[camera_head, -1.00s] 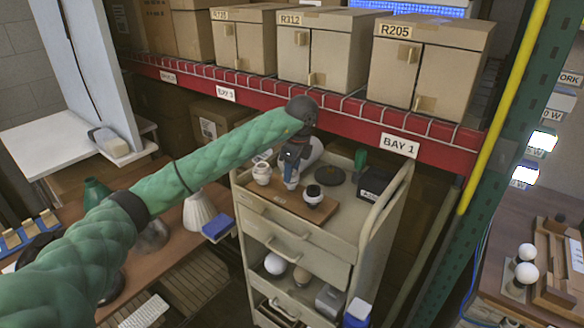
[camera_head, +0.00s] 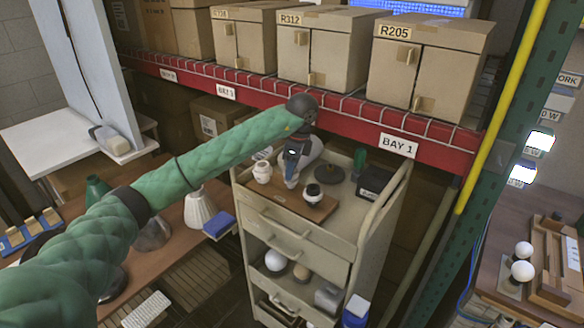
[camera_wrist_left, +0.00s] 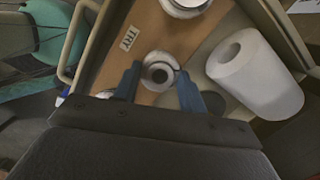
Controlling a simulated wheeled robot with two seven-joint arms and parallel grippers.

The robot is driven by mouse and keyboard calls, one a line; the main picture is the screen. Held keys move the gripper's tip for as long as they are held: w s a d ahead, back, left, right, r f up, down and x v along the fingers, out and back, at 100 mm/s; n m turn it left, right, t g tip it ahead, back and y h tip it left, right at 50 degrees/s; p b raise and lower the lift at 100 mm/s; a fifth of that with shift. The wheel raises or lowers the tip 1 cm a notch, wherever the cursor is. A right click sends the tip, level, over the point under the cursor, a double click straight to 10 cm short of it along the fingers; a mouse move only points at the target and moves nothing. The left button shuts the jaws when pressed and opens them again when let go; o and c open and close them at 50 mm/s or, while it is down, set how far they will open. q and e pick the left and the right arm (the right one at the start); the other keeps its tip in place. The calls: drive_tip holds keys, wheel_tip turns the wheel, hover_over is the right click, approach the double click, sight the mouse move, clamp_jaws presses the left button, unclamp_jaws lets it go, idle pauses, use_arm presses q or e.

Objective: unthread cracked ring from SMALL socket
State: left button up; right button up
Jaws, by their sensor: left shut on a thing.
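My left gripper (camera_head: 290,180) points down over the wooden board on the cart top. In the left wrist view its two blue fingers (camera_wrist_left: 160,82) are shut on a round white part with a dark centre (camera_wrist_left: 158,73), on the board (camera_wrist_left: 160,35). I take this part to be the ring on its socket; the crack and the seam between them cannot be made out. A white socket (camera_head: 262,171) stands to the left and a dark-topped one (camera_head: 313,193) to the right. Another white piece (camera_wrist_left: 186,4) shows at the wrist view's top edge. My right gripper is not in view.
A white roll (camera_wrist_left: 254,72) stands close beside the gripper. A dark disc (camera_head: 329,172) and a black box (camera_head: 373,184) are on the cart's right side. The red shelf beam (camera_head: 310,110) with boxes runs behind the arm.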

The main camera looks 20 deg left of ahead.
use_arm(q)
drive_tip(key=shift+r+p, duration=0.4)
drive_tip(key=shift+r, duration=0.25)
idle(0.4)
drive_tip(key=shift+r+p, duration=1.05)
drive_tip(key=shift+r, duration=0.55)
wheel_tip(320, 180, up, 4)
drive_tip(key=shift+p, duration=1.25)
